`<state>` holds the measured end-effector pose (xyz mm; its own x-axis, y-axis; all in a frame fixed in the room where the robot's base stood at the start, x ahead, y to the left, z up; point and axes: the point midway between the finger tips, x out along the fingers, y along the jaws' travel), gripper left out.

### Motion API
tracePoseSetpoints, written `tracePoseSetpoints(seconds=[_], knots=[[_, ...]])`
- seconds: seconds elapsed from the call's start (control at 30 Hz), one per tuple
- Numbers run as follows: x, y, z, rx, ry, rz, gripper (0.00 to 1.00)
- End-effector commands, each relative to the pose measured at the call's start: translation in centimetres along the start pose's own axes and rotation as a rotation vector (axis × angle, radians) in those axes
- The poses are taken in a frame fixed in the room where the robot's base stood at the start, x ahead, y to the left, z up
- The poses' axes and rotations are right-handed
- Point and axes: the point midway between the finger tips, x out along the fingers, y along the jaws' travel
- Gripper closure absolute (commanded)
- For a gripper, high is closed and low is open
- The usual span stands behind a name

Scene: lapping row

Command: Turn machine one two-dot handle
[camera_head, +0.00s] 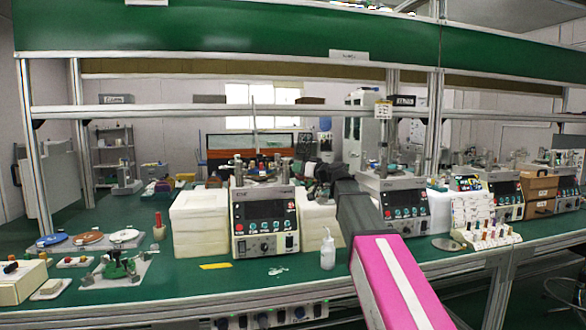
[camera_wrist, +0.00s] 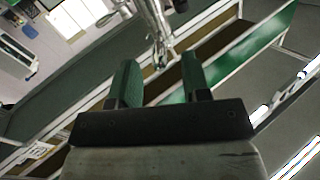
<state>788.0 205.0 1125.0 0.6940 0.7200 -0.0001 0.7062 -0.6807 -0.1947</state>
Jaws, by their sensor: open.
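A cream lapping machine (camera_head: 264,222) with a dark screen, coloured buttons and a front knob stands on the green bench at centre, with metal fittings (camera_head: 262,168) on its top. A similar machine (camera_head: 398,205) stands right of it, partly behind my arm. I cannot read which is machine one, and no two-dot mark can be made out. My gripper (camera_wrist: 158,80) is open and empty in the wrist view, with its two green-dark fingers apart. It points towards bench framing, touching nothing visible. In the head view my pink and grey arm reaches in from below; the fingers cannot be made out clearly.
White blocks (camera_head: 200,222) flank the centre machine. A white bottle (camera_head: 327,250) stands in front, left of my arm. Discs (camera_head: 88,238) and a green fixture (camera_head: 122,264) lie at left. A rack of small pieces (camera_head: 487,237) is at right. A green overhead panel spans above.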

Motion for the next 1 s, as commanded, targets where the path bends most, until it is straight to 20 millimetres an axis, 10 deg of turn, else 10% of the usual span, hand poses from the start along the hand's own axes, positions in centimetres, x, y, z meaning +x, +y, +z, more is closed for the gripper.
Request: tracePoseSetpoints(seconds=[0.23, 0.6, 0.77, 1.0], knots=[[4.2, 0.1, -0.1, 0.001, 0.0, -0.001, 0.57], [4.9, 0.0, 0.0, 0.0, 0.0, 0.0, 0.57], [4.9, 0.0, 0.0, 0.0, 0.0, 0.0, 1.0], [4.8, 0.3, -0.1, 0.0, 0.0, -0.001, 1.0]])
